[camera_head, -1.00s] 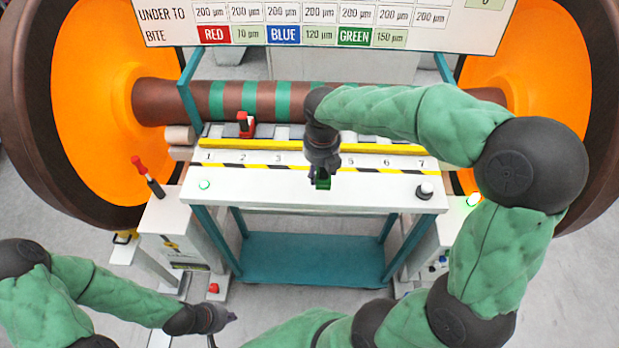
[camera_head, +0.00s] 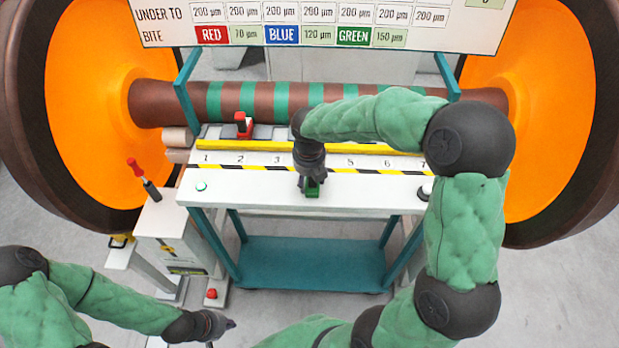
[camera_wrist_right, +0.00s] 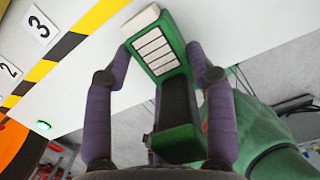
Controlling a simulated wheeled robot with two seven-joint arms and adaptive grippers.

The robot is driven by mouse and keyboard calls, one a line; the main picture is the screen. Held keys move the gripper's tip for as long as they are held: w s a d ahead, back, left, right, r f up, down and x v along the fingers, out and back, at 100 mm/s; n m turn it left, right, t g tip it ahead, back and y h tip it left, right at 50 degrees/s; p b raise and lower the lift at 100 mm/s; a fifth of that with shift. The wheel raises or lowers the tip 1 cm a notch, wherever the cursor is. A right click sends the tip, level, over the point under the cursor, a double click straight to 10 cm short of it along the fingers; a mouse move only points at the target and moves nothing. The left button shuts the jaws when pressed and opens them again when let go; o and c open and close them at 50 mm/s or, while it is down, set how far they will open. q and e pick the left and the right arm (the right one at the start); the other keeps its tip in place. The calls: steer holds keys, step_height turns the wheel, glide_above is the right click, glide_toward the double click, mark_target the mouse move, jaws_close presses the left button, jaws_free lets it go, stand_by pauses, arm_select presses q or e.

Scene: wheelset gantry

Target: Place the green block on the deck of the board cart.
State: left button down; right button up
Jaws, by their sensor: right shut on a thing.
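The green block (camera_head: 312,188) is in my right gripper (camera_head: 311,192), over the front part of the white bench top (camera_head: 245,190). In the right wrist view the block (camera_wrist_right: 178,138) has a pale ribbed face and a dark section, with the purple fingers (camera_wrist_right: 165,95) on both sides of it. I cannot tell whether it touches the top. A teal frame carries this top, with a flat teal lower deck (camera_head: 310,262) beneath it, empty where visible. My left gripper (camera_head: 222,326) is low at the left, away from the block; its jaws are too small to read.
Numbered places run along the bench top. A red-handled lever (camera_head: 143,178) rises at left. The brown axle (camera_head: 160,103) and big orange wheels (camera_head: 95,90) are behind. Grey floor is open in front.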

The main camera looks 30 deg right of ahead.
steer(key=shift+f, duration=0.1)
steer(key=o, duration=1.4)
steer(key=r+p, duration=0.1)
steer(key=r, duration=0.3)
steer(key=s+r, duration=0.1)
steer(key=r, duration=0.3)
steer(key=a+r+p, duration=0.1)
steer(key=r, duration=0.3)
steer(key=shift+s+r+p, duration=0.1)
steer(key=shift+s+p, duration=0.1)
steer(key=shift+p, duration=0.15)
